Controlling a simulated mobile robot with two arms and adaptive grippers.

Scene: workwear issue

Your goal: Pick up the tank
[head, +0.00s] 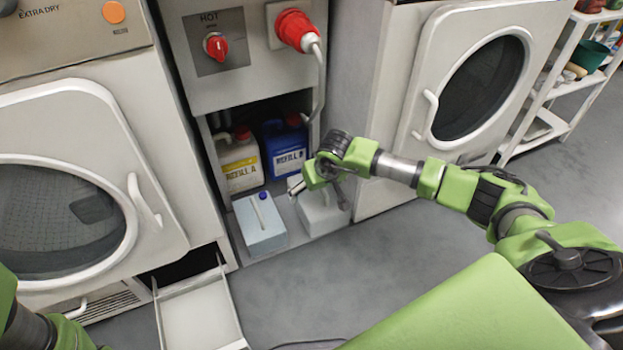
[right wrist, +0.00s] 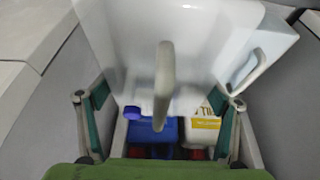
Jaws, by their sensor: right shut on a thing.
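A white tank (head: 325,216) with a handle stands in the lower part of the open bay between the machines. My right gripper (head: 320,190) is over its top, with a finger on either side, and is shut on it. In the right wrist view the tank (right wrist: 195,65) fills the middle, its handle between the fingers of my gripper (right wrist: 160,112) and a blue cap at its near end. I cannot tell whether its base is off the floor of the bay. A similar pale blue tank (head: 262,232) with a blue cap stands to its left. My left gripper is out of view.
A white canister with a yellow label (head: 239,165) and a blue canister (head: 286,152) stand behind the tanks. Dryers (head: 75,190) and (head: 440,90) flank the bay. An open drawer (head: 200,315) juts out at lower left. Grey floor (head: 340,275) in front is mostly clear.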

